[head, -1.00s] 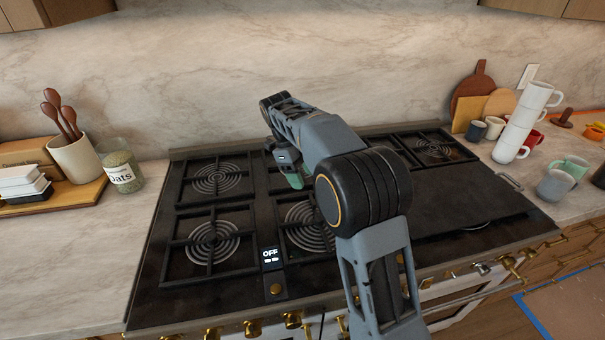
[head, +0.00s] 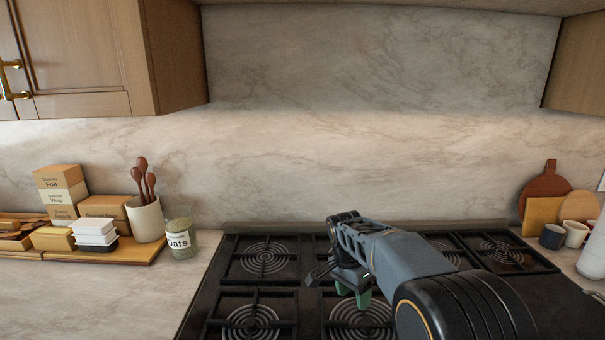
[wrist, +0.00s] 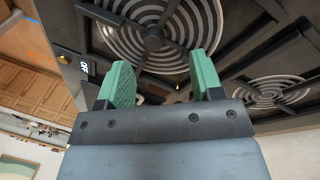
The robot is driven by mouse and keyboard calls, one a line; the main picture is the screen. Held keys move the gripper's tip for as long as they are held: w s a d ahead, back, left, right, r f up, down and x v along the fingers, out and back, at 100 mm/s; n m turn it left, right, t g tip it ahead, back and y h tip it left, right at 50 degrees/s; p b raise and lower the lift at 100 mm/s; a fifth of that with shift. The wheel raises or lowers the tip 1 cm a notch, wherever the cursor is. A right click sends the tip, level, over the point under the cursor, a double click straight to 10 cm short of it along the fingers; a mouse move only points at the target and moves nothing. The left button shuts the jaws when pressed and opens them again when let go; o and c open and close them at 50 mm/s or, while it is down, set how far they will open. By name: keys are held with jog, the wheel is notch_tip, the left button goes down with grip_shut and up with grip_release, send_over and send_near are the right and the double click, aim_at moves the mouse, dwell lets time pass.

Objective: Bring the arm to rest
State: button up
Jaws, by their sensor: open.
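My gripper (head: 353,293) hangs above the stovetop at the middle of the head view, below my bent grey arm. Its two green fingers point down toward the burners. In the wrist view my gripper (wrist: 163,82) shows its green fingers spread apart with nothing between them. The black stovetop (head: 205,318) with ring burners lies beneath and behind the fingers. Part of the stovetop is hidden by my arm.
At left, a wooden board (head: 150,252) holds a crock (head: 146,220) of wooden spoons and several boxes. An oats jar (head: 180,240) stands beside the stove. Cups (head: 553,236) and cutting boards (head: 545,185) stand at right. Cabinets (head: 90,60) hang above; the front-left counter is clear.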

jog(key=s+d+r+n+t+y, duration=0.1)
jog(key=s+d+n+t, duration=0.1)
jog(key=s+n, duration=0.3)
jog(key=s+d+r+n+t, duration=0.1)
jog(key=s+n, duration=0.5)
jog(key=s, duration=0.7)
jog(key=shift+d+t+y, duration=0.4)
jog(key=shift+d+t, duration=0.05)
jog(key=shift+t, duration=0.75)
jog(key=shift+s, duration=0.1)
